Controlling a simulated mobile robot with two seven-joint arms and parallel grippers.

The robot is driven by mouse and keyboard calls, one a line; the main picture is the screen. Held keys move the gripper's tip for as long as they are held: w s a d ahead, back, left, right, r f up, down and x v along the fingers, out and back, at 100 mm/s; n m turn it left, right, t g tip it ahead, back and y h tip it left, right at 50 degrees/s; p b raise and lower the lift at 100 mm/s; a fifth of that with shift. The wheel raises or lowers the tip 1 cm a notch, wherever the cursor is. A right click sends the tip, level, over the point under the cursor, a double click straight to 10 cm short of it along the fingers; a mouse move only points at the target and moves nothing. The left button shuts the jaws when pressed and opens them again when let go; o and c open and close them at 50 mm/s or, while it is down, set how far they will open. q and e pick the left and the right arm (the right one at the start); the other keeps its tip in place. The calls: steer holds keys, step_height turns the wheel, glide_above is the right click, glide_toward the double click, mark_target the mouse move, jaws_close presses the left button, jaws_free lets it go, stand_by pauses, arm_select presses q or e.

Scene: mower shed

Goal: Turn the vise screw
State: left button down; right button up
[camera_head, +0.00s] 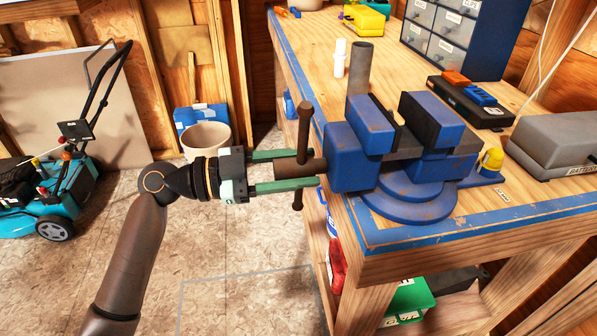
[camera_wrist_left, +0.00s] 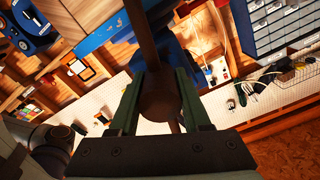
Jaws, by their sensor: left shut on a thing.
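The blue vise (camera_head: 352,157) is mounted at the front left corner of the workbench, with its round base on the top. Its brown screw (camera_head: 290,168) sticks out to the left, with a knobbed handle bar (camera_head: 304,128) standing nearly upright through it. My left gripper (camera_head: 312,168) comes in level from the left, its green fingers above and below the screw head. In the left wrist view, the fingers (camera_wrist_left: 160,85) flank the round screw end (camera_wrist_left: 160,104), and the bar runs up between them. The gripper is shut on the screw. My right gripper is in neither view.
The wooden workbench (camera_head: 315,75) has blue-edged sides. A bucket (camera_head: 206,141) and a teal mower (camera_head: 50,205) are on the floor at left. Floor before the bench is clear.

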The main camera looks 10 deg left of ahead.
arm_select(q)
steer(key=shift+n, duration=0.5)
steer(key=c, duration=0.8)
jaws_free()
steer(key=o, duration=0.4)
